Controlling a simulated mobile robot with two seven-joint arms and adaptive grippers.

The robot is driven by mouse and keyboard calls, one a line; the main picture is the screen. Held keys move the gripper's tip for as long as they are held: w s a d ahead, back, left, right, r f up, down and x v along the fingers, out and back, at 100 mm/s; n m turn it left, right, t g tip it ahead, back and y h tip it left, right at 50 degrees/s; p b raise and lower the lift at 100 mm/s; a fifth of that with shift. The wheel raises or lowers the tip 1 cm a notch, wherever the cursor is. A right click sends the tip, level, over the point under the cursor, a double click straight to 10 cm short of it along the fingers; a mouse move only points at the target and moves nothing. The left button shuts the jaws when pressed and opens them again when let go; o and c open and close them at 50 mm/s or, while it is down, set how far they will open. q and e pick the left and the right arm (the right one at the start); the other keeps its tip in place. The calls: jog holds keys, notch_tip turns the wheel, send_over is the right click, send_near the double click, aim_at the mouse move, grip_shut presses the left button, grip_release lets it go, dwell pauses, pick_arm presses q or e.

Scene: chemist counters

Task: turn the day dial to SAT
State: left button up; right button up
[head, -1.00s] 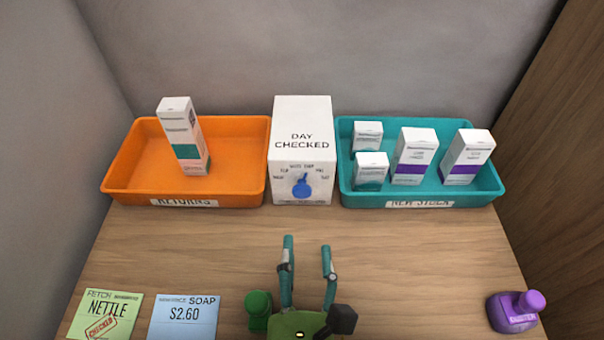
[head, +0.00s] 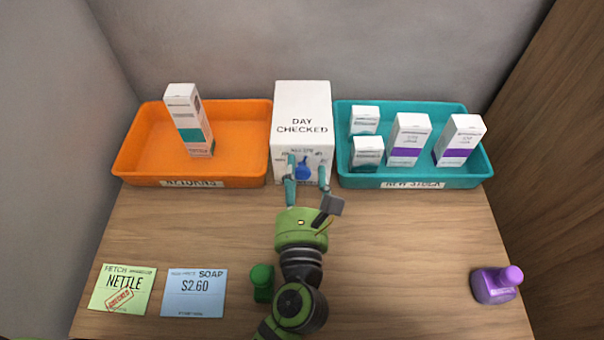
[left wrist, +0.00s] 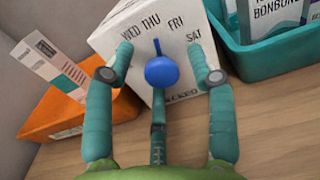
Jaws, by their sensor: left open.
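The white DAY CHECKED box (head: 302,98) stands at the back between two trays. Its blue day dial (head: 302,172) is on the front face, partly hidden by my fingers in the head view. In the left wrist view the round blue knob (left wrist: 161,71) has a thin pointer directed up, closest to THU; WED is left of it, FRI and SAT to its right. My left gripper (head: 307,166) is open in front of the dial. In the left wrist view its fingers (left wrist: 161,64) stand apart on either side of the knob, with visible gaps. My right gripper is out of view.
An orange RETURNS tray (head: 118,171) holds one carton. A teal NEW STOCK tray (head: 485,172) holds several cartons. A green stamp (head: 262,283) stands near my left arm; a purple one (head: 494,284) is at right. Green (head: 123,289) and blue (head: 195,293) cards lie front left.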

pick_arm(q)
jog(key=c, duration=1.1)
jog(key=shift+r, duration=0.1)
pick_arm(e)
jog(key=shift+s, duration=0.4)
